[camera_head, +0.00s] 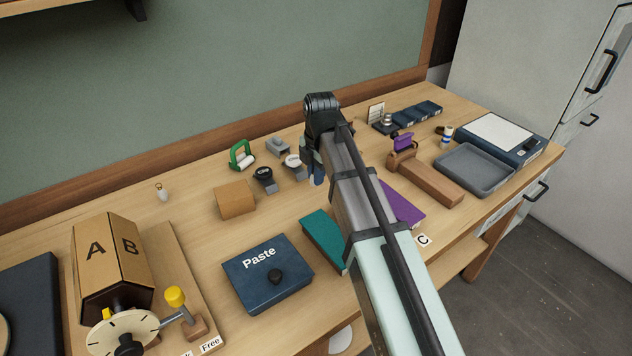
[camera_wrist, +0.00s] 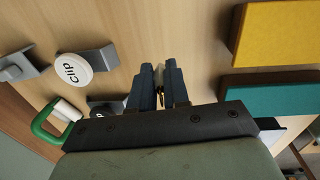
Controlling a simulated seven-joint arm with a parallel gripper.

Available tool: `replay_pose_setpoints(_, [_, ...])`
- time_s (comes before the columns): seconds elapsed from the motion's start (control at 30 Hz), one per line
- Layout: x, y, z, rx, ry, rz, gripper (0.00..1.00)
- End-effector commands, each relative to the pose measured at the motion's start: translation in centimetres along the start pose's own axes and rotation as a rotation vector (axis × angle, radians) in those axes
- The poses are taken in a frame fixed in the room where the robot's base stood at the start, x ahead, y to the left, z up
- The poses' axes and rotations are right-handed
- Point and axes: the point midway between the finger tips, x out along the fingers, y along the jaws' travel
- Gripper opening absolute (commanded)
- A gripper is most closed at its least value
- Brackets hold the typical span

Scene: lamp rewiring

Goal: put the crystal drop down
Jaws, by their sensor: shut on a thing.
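My gripper (camera_head: 315,172) is over the middle of the bench, with its fingertips pointing down and partly hidden by my arm in the head view. In the wrist view its two dark blue fingers (camera_wrist: 160,82) are shut on a small pale piece, the crystal drop (camera_wrist: 159,74), with a bit of gold colour near it. Only a little of the drop shows between the fingers. I cannot tell whether it touches the bench top.
Left of my gripper are the Clip knob (camera_wrist: 75,68), grey brackets and a green-handled thing (camera_head: 242,154). A teal block (camera_head: 323,238) and a yellow block (camera_wrist: 278,35) lie on the other side. A blue Paste box (camera_head: 267,272) is in front. A small white drop-shaped thing (camera_head: 161,193) stands farther left.

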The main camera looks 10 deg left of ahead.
Motion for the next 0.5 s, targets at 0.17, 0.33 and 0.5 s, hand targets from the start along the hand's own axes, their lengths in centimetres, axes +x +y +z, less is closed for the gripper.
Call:
replay_pose_setpoints(0.17, [-3.0, 0.4, 0.1, 0.0, -0.001, 0.002, 0.0])
replay_pose_setpoints(0.33, [-5.1, 0.5, 0.0, 0.0, 0.0, 0.001, 0.0])
replay_pose_setpoints(0.5, [-6.3, 0.8, -0.6, -0.009, 0.001, -0.004, 0.0])
